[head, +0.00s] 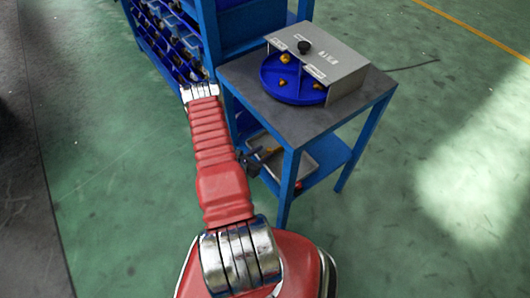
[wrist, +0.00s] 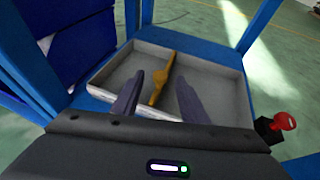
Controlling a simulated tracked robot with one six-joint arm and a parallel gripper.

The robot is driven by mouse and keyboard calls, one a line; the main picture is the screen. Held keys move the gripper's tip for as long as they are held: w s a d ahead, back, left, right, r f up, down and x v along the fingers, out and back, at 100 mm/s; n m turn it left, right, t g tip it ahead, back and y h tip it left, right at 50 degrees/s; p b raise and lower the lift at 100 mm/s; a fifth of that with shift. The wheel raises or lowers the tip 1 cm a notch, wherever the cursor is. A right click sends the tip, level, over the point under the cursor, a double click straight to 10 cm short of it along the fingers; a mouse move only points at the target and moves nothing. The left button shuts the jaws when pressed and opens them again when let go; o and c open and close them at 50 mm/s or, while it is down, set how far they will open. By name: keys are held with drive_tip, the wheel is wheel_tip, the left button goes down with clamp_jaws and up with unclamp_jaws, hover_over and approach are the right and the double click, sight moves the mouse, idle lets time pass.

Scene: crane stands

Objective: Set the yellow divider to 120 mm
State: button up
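The yellow divider (wrist: 164,78) stands across a grey tray (wrist: 215,78) in the wrist view. Its position in millimetres cannot be read, and no scale is legible. My gripper (wrist: 160,84) is open, its two dark fingers apart, with the divider showing between them. Whether the fingers touch the divider cannot be told. In the head view my gripper (head: 258,158) reaches in at the left side of the lower shelf, by the tray (head: 296,167). The divider is small and partly hidden there.
The tray lies on the lower shelf (head: 325,178) of a blue-framed stand, under its grey top (head: 280,124). On top are a blue round dish (head: 290,92) and a metal cover (head: 335,72). A red knob (wrist: 285,122) sits at the tray's near right. A blue rack (head: 165,40) stands left.

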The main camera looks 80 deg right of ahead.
drive_tip(key=v, duration=1.2)
drive_tip(key=shift+f, duration=0.2)
idle(0.4)
